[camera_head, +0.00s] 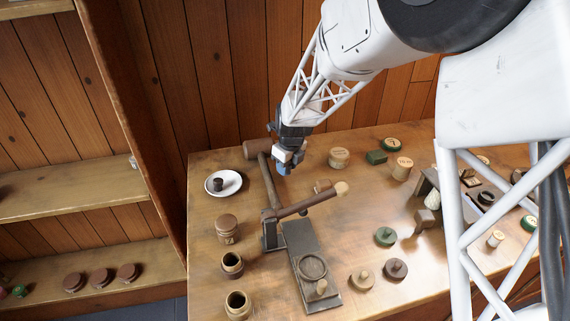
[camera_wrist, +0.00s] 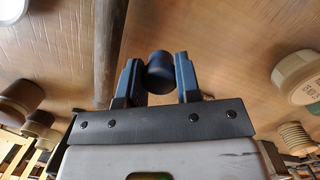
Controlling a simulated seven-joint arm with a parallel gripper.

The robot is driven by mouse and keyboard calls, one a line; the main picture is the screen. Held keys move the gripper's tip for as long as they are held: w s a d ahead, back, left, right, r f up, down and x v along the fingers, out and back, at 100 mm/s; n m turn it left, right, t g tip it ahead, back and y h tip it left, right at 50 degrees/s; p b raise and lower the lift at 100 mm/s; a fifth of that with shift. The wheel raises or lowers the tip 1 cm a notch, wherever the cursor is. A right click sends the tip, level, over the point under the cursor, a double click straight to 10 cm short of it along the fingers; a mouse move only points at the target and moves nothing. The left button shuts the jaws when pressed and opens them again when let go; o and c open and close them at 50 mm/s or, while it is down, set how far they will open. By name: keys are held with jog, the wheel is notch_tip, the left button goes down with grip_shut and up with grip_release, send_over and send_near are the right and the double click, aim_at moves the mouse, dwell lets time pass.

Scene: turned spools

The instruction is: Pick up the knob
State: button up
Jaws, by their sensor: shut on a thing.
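My gripper (camera_head: 284,168) is over the back left part of the table, near the upright post of a wooden press. In the head view I cannot make out the knob apart from the blue fingertips. I cannot tell whether it touches the table.
A wooden press (camera_head: 269,191) with a long handle (camera_head: 311,202) stands close to my gripper. A white saucer (camera_head: 233,189) holding a dark spool is to the left. Jars (camera_head: 227,229) line the left edge. Lidded pots (camera_head: 339,158) and small knobbed discs (camera_head: 385,236) stand to the right.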

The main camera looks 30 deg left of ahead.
jog(key=s+d, duration=0.3)
jog(key=s+d+r, duration=0.1)
jog(key=s+d, duration=0.5)
jog(key=shift+s+d+r, duration=0.1)
jog(key=shift+s+r, duration=0.05)
jog(key=shift+s, duration=0.2)
dwell(0.7)
